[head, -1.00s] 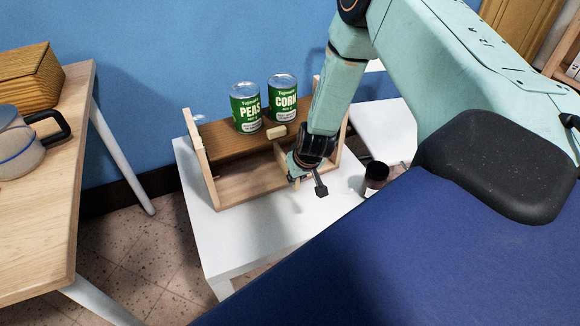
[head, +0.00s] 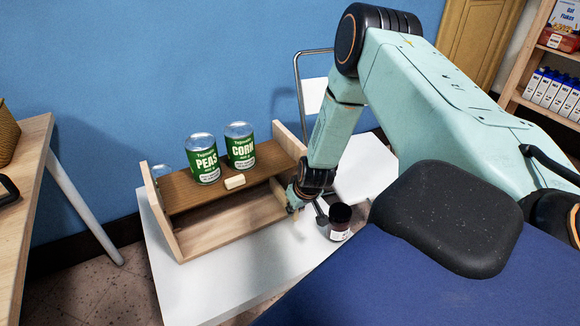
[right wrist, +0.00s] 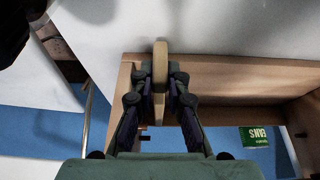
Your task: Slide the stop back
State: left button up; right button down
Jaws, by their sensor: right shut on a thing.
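The wooden rack (head: 205,238) stands on a white table, with a can of peas (head: 205,160) and a can of corn (head: 240,146) on its brown upper board. A short pale block (head: 234,182) sits at that board's front edge. My right gripper (head: 293,207) is at the rack's right front end. In the right wrist view it (right wrist: 160,88) is shut on a pale upright wooden bar, the stop (right wrist: 160,55), close to the rack's end wall. In the head view the gripper hides most of the stop. My left gripper is not in view.
The white table (head: 230,292) is clear in front of the rack. A wooden table (head: 25,190) is at the left, and a folding chair (head: 314,95) stands behind my arm.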

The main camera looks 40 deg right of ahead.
jog(key=shift+s+d, duration=0.1)
jog(key=shift+d, duration=0.35)
jog(key=c, duration=1.3)
grip_release()
jog(key=shift+d, duration=0.1)
jog(key=shift+r, duration=0.1)
jog(key=shift+v, duration=5.95)
